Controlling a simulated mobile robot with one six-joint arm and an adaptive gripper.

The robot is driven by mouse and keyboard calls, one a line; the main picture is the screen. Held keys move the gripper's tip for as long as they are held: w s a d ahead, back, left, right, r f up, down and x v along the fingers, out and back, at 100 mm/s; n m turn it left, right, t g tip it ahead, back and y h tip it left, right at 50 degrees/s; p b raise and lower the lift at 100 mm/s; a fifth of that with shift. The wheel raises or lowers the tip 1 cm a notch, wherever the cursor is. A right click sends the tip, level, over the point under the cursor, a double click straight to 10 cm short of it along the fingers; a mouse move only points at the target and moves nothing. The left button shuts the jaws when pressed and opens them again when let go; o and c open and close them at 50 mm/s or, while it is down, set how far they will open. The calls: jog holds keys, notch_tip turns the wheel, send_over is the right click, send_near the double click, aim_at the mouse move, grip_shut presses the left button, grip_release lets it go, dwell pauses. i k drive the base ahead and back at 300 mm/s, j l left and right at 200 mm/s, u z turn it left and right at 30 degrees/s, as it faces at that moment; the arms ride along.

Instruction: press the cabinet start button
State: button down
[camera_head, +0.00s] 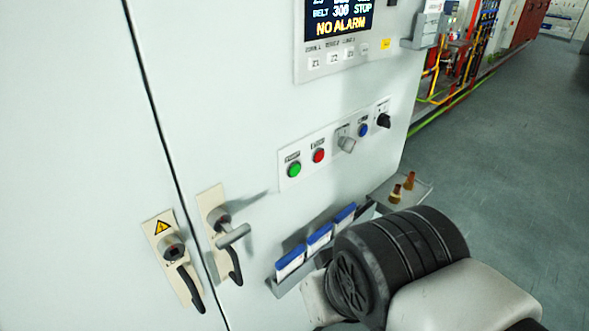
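The cabinet (240,90) is a large pale panel that fills the left and middle of the head view. A white label strip on it carries a green button (294,169) at its left end, the likely start button; its small lettering is too blurred to read. A red button (318,156) sits just right of it, then a grey key-type switch (346,144), a blue button (363,130) and a black rotary knob (383,120). My arm shows at the lower right, below the strip and apart from the buttons. My gripper's fingers are not visible.
Two door handles (230,236) stick out at the lower left beside the door seam. A rack (285,286) with blue-topped booklets juts out below the buttons, and a small shelf (413,193) holds two amber items. A display (338,18) reads NO ALARM. Open floor (510,150) lies right.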

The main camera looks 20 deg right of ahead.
aim_at(294, 171)
jog(key=z, duration=1.6)
jog(key=k+j, duration=0.2)
jog(key=k, duration=0.2)
jog(key=k+j, duration=0.2)
jog(key=k, duration=0.15)
